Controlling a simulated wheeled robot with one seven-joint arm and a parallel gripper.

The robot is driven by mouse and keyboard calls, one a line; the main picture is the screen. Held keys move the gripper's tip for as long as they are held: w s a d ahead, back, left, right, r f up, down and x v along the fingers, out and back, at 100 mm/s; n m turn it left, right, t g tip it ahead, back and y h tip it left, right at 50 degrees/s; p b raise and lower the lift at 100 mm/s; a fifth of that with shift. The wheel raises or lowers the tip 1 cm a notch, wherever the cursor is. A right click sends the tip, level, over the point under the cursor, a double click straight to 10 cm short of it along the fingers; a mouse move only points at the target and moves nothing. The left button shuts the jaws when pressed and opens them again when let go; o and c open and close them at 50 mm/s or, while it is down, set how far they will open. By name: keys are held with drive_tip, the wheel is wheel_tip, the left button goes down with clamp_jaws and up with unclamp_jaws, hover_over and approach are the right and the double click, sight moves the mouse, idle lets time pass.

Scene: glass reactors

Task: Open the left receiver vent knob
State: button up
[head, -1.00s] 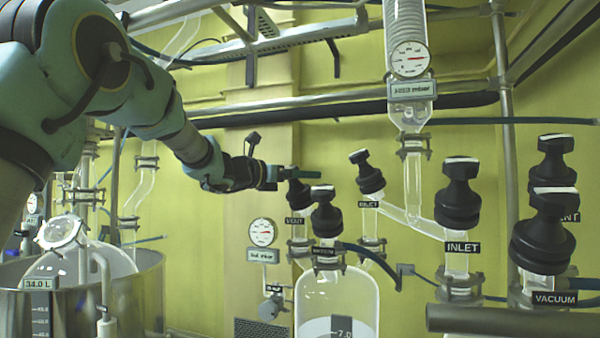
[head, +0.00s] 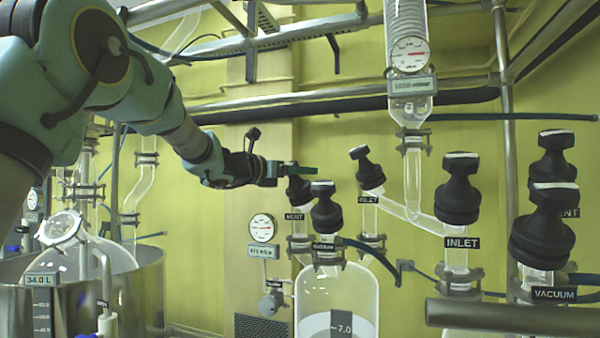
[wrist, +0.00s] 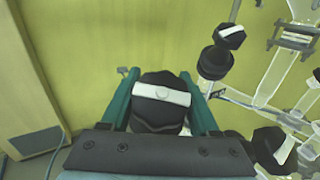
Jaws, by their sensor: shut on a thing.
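The left receiver vent knob (head: 298,191) is black and sits above a label reading VENT, on the left neck of the glass receiver (head: 338,290). My gripper (head: 298,171) reaches it from the left, with its green fingers at the knob's top. In the wrist view my gripper (wrist: 158,88) has one finger on each side of the black knob (wrist: 158,115), shut on it. The knob's white top bar runs across between the fingers, slightly tilted. The lower part of the knob is hidden by the gripper in the wrist view.
A second black knob (head: 326,212) stands close in front and right of the vent knob. An inlet knob (head: 367,170) is just behind to the right. Larger black knobs (head: 458,190) stand further right. A round gauge (head: 262,228) is on the wall, lower left.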

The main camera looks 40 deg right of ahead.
drive_tip(key=shift+f+n+t+b, duration=0.1)
drive_tip(key=shift+n+t+b, duration=0.2)
drive_tip(key=shift+b, duration=0.2)
drive_tip(key=n+t+b, duration=0.2)
drive_tip(key=b, duration=0.1)
drive_tip(key=shift+w+f, duration=0.15)
drive_tip(key=n+t+b, duration=0.1)
drive_tip(key=n+t+y+b, duration=0.1)
drive_tip(key=n+t+b, duration=0.1)
drive_tip(key=shift+w+n+y, duration=0.25)
drive_tip(key=shift+n+y, duration=0.15)
drive_tip(key=shift+w+a+n+t+y+b, duration=0.2)
drive_tip(key=shift+n+t+y, duration=0.25)
drive_tip(key=shift+n+t, duration=0.3)
drive_tip(key=shift+w+n+t+y+b, duration=0.1)
drive_tip(key=shift+n+t+y+b, duration=0.15)
drive_tip(key=shift+n+t+y, duration=0.35)
drive_tip(key=shift+n, duration=0.35)
drive_tip(key=shift+t, duration=0.25)
